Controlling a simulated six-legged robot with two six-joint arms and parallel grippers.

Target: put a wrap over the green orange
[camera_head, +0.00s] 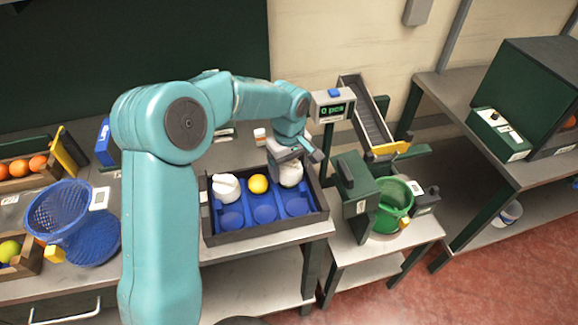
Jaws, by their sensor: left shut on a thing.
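My left gripper (298,155) reaches over the dark tray (268,236) with blue cups. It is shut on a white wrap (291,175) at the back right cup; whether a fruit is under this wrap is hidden. A yellow orange (258,183) sits bare in the back middle cup. Another white wrapped shape (225,187) sits in the back left cup. The front cups look empty. A yellow-green orange (9,250) lies in a wooden crate at the far left. My right gripper is out of view.
A blue mesh basket (60,208) and a crate of oranges (20,167) stand at left. A counter display (333,108) and a chute (365,115) stand behind the tray's right side. A green bucket (395,205) sits on the lower right table.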

